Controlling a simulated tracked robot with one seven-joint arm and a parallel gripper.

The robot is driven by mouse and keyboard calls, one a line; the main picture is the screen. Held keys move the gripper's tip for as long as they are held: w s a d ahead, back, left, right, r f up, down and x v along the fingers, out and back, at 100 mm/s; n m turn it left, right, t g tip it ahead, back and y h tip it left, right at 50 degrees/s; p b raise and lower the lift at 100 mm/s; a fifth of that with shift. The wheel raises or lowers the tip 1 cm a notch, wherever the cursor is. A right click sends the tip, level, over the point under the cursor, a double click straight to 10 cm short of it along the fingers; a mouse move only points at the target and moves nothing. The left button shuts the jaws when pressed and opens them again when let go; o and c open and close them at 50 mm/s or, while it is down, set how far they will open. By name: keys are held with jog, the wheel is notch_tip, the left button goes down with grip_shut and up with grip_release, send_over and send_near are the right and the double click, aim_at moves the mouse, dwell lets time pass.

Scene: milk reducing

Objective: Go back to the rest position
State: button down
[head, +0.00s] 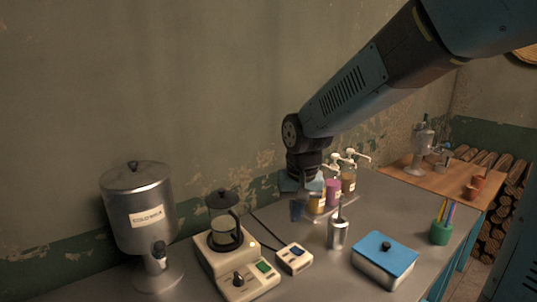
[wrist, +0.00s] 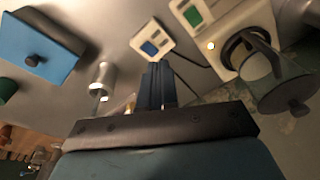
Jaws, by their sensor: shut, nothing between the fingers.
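My gripper (head: 297,211) hangs below my blue arm, over the back of the grey table, left of the pump bottles. In the wrist view its two dark fingers (wrist: 157,72) are together with nothing between them. A metal cup (head: 338,233) with a thin tool in it stands just right of the gripper and also shows in the wrist view (wrist: 101,83). My arm reaches in from the upper right. The lower part of the gripper is dim in the head view, so I cannot tell its exact height above the table.
A metal urn (head: 139,225) stands at left. A glass pot (head: 223,231) sits on a cream scale or heater (head: 236,275), with a small cream box (head: 294,258) beside it. A blue-lidded container (head: 385,258) and green cup (head: 440,233) stand at right. Pump bottles (head: 348,182) stand behind.

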jog(key=s+d+r+t, duration=0.2)
jog(key=s+d+r, duration=0.3)
jog(key=s+d, duration=0.2)
jog(key=s+d+r+m+t, duration=0.1)
jog(key=s+d+r, duration=0.4)
jog(key=d, duration=0.5)
jog(key=shift+s+r+t+h, duration=0.25)
jog(key=shift+s+t, duration=0.35)
jog(key=shift+s, duration=0.35)
